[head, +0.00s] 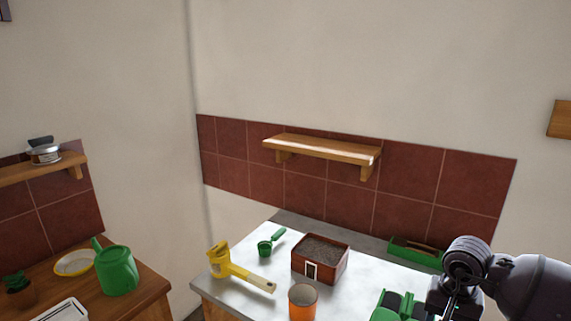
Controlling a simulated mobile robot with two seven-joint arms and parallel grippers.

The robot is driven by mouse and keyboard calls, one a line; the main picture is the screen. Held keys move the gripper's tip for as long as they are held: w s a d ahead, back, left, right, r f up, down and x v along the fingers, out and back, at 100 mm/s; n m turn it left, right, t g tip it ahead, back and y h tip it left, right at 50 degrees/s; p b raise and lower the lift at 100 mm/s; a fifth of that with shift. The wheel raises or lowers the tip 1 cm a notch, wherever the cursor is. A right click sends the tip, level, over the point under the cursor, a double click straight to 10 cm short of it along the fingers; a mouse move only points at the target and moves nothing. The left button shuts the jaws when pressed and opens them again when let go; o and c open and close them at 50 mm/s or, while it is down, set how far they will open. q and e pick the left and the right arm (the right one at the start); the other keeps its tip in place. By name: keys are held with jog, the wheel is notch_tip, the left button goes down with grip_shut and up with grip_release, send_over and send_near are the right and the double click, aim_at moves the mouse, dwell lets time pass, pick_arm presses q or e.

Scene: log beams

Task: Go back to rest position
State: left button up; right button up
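My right arm comes in from the lower right, over the right end of the light-topped table (245,262). A dark blocky part at its end, perhaps my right gripper (438,300), is at the bottom edge. Its fingers cannot be made out, so I cannot tell whether it is open or shut. A green object (392,306) with dark parts lies just left of it, cut off by the bottom edge. I cannot tell whether they touch. My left gripper and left arm are not in view.
On the table are a yellow tool (238,272), a green scoop (271,243), a soil-filled brown box (319,262), an orange cup (302,302) and a green tray (414,254). An empty wooden shelf (322,148) hangs above. A green watering can (118,271) stands on the left wooden table.

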jog(key=s+a+f+m+t+y, duration=0.15)
jog(key=s+a+m+y, duration=0.25)
jog(key=a+m+y, duration=0.5)
jog(key=s+a+m+t+y, duration=0.2)
jog(key=s+a+m+y, duration=0.3)
jog(key=a+m+y, duration=0.4)
jog(key=d+f+m+t+h, duration=0.35)
jog(key=m+t+h, duration=0.3)
jog(key=m, duration=0.85)
jog(key=d+f+m+t+h, duration=0.2)
jog(key=d+m+t+h, duration=0.4)
jog(key=m, duration=0.8)
jog(key=s+d+f+m+g+h, duration=0.2)
jog(key=s+f+m, duration=0.4)
jog(key=m, duration=0.3)
jog(key=s+d+f+m+g+h, duration=0.2)
jog(key=s+f+m+h, duration=0.1)
jog(key=s+f+m, duration=0.3)
jog(key=m, duration=0.2)
jog(key=shift+s+f+m+g+h, duration=0.2)
jog(key=shift+f+m+g+h, duration=0.15)
jog(key=shift+f+m+g, duration=0.05)
jog(key=shift+c, duration=0.5)
